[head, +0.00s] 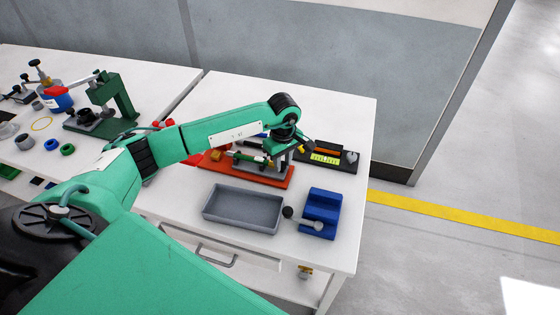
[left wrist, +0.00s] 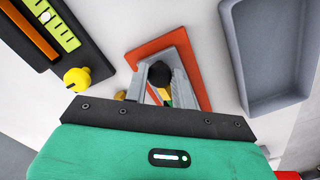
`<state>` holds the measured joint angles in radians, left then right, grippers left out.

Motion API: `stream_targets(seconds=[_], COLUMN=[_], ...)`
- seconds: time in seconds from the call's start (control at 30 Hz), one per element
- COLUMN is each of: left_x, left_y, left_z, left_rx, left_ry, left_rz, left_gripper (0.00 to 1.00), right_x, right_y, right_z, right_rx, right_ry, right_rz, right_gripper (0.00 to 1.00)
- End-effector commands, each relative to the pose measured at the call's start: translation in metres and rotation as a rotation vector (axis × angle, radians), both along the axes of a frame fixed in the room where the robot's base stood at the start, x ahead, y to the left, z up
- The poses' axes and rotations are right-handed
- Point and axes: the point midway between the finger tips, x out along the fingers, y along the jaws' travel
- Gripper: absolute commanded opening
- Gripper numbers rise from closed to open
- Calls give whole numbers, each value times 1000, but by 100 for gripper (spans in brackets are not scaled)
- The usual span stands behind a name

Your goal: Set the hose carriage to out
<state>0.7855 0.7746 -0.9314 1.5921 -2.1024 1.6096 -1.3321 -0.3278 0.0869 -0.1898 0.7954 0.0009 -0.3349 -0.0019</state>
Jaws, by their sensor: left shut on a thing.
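The hose carriage fixture has an orange-red base (head: 262,176), which also shows in the left wrist view (left wrist: 184,44). Green and metal parts (head: 248,157) stand on it, partly hidden by my arm. My left gripper (head: 284,156) points down over the right part of this base. In the left wrist view my left gripper (left wrist: 160,88) has its two grey fingers on either side of a black round knob (left wrist: 159,74) and is shut on it. Small yellow and green parts show below the knob. The carriage's exact position along its base is hidden. My right gripper is not in view.
A grey tray (head: 243,209) lies in front of the fixture, with a blue block (head: 322,207) right of it. A dark board with a yellow-green scale (head: 325,158) lies behind. A green press (head: 112,100) stands at left.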

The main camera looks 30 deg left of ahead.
Motion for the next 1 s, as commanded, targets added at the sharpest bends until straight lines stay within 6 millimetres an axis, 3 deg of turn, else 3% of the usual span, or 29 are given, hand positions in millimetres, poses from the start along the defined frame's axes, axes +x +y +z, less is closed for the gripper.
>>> stream_targets(seconds=[0.03,0.13,0.43,0.57,1.0], left_x=[0,0,0,1,2], left_y=[-5,-4,-2,-2,-3], left_z=[0,0,2,12,106], left_rx=[-8,-8,-5,-5,-5], left_ry=[-2,-2,-1,-3,-5], left_rz=[-5,-5,-3,-3,-4], left_gripper=[30,48,48,48,48], right_x=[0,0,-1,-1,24], right_y=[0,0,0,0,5], right_z=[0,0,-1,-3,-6], right_rx=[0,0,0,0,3], right_ry=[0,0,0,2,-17], right_rz=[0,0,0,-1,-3], right_gripper=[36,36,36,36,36])
